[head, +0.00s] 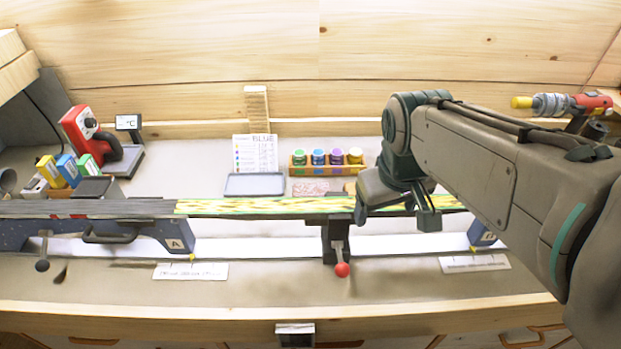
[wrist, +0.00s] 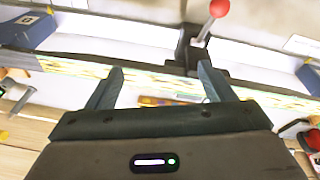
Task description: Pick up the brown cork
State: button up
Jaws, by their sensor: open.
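A small tan-brown piece (head: 350,187), which may be the brown cork, lies on the bench behind the ski, just right of a pinkish speckled block (head: 311,187). Its lower part is hidden by the ski, so I cannot be sure what it is. My gripper (head: 428,208) is to its right, over the yellow-green ski base (head: 260,206). I cannot make out the cork in the wrist view.
The ski lies across the vise, whose red-knobbed lever (head: 342,269) hangs in front. Behind it are a grey tray (head: 255,185) and a wooden rack of coloured jars (head: 300,171). A red iron (head: 85,131) stands at the left. The bench front is mostly clear.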

jog(key=w+a+n, duration=0.1)
jog(key=w, duration=0.1)
jog(key=w+a+n, duration=0.1)
jog(key=w, duration=0.2)
jog(key=w+a+n+g, duration=0.1)
jog(key=w+n, duration=0.1)
jog(key=shift+w+a+r+h+b, duration=0.1)
jog(key=shift+w+r+h+b, duration=0.25)
jog(key=shift+w+h+b, duration=0.05)
jog(key=w+a+f+n+g, duration=0.1)
jog(key=w+a+n, duration=0.3)
jog(key=w, duration=0.3)
jog(key=n+h+b, duration=0.2)
jog(key=n+h, duration=0.1)
jog(key=n, duration=0.4)
send_near(309, 189)
jog(key=shift+g, duration=0.3)
jog(key=x, duration=0.4)
jog(key=shift+w+f, duration=0.1)
jog(key=shift+w, duration=0.15)
jog(key=shift+p+x, duration=0.55)
jog(key=shift+x, duration=2.1)
jog(key=shift+d+f, duration=0.1)
jog(key=shift+f, duration=0.1)
jog(key=c, duration=1)
